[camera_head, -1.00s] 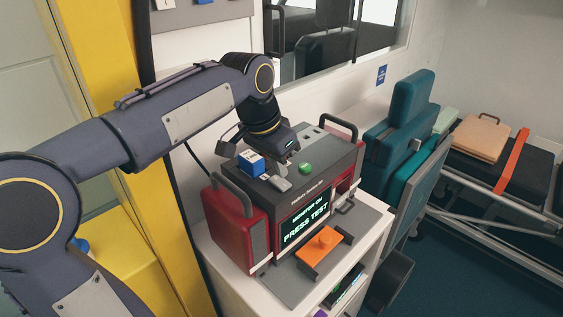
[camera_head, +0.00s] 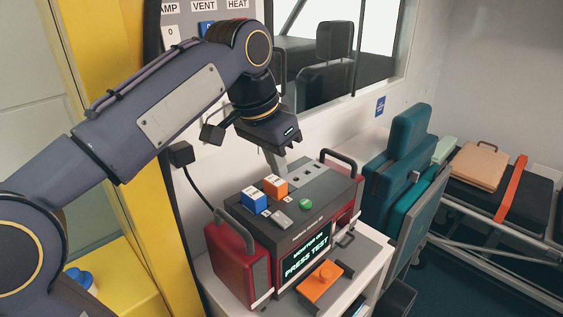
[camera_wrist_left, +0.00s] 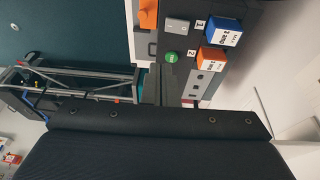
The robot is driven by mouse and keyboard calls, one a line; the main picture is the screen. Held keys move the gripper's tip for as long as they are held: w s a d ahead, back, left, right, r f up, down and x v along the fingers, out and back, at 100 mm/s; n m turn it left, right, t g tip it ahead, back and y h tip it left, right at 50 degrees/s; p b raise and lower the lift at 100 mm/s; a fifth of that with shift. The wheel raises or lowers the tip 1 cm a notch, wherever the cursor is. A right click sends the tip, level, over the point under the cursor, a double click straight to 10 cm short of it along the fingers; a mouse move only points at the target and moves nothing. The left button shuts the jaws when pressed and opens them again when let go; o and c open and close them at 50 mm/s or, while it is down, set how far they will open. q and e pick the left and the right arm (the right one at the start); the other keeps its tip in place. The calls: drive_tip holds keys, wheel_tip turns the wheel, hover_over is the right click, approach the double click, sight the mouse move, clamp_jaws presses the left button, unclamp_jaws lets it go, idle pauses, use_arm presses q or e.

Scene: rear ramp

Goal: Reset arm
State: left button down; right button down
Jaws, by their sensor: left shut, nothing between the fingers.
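My left gripper (camera_head: 280,160) is shut and empty, raised above the back of the red and grey monitor (camera_head: 235,258), its fingers pointing down. The monitor's screen (camera_head: 306,255) reads "MONITOR ON" and "PRESS TEST". On its top are a blue block (camera_head: 254,201), an orange block (camera_head: 275,186), a green button (camera_head: 306,204) and a grey switch (camera_head: 282,218). The left wrist view shows the blue block (camera_wrist_left: 222,32), the orange block (camera_wrist_left: 211,60) and the green button (camera_wrist_left: 172,57). My right gripper is out of view.
The monitor stands on a white cabinet (camera_head: 208,290) with an orange handled piece (camera_head: 320,282) in front. A wall panel (camera_head: 195,22) is behind my arm. Teal seat (camera_head: 402,150) and stretcher (camera_head: 495,200) are at right. A yellow pillar (camera_head: 105,60) is at left.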

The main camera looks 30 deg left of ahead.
use_arm(q)
drive_tip(key=s+d+f+n+t+h, duration=0.2)
drive_tip(key=s+f+n, duration=0.3)
drive_tip(key=s+f, duration=1.4)
wheel_tip(320, 180, down, 3)
drive_tip(key=shift+s+d+r+n+t, duration=0.1)
drive_tip(key=shift+s+d+n+t, duration=0.05)
drive_tip(key=shift+n+t, duration=0.15)
drive_tip(key=shift+w, duration=0.65)
